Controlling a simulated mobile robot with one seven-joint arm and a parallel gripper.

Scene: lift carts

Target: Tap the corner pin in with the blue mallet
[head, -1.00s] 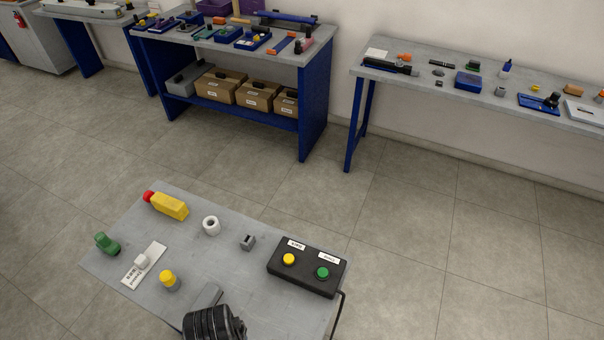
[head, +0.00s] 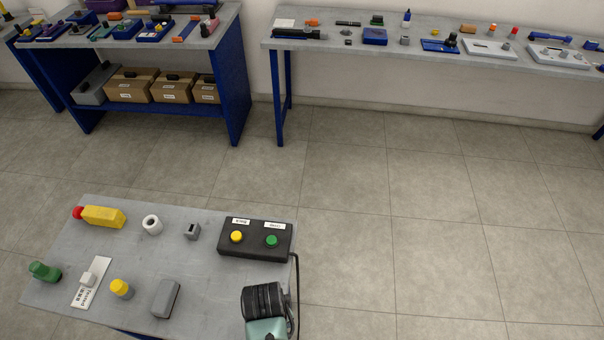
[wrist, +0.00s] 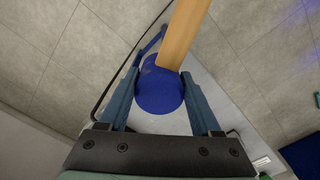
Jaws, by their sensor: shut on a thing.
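In the wrist view, my gripper (wrist: 160,76) is shut on the blue mallet, which has a rounded blue head (wrist: 158,98) and a light wooden handle (wrist: 183,34). The head sits between the two fingers and the handle points away toward the top of the picture. In the head view my arm shows at the bottom, over the right end of the grey cart, but the fingers and mallet are hidden. I cannot pick out the corner pin for certain. Pale plates with small parts (head: 490,50) (head: 560,58) lie on the right wall bench.
The grey cart top (head: 210,285) holds a black two-button box (head: 254,251), a yellow block with a red end (head: 103,216), a white ring (head: 152,224) and a grey block (head: 165,298). The right bench (head: 330,40) and left bench (head: 240,15) stand behind open floor (head: 400,180).

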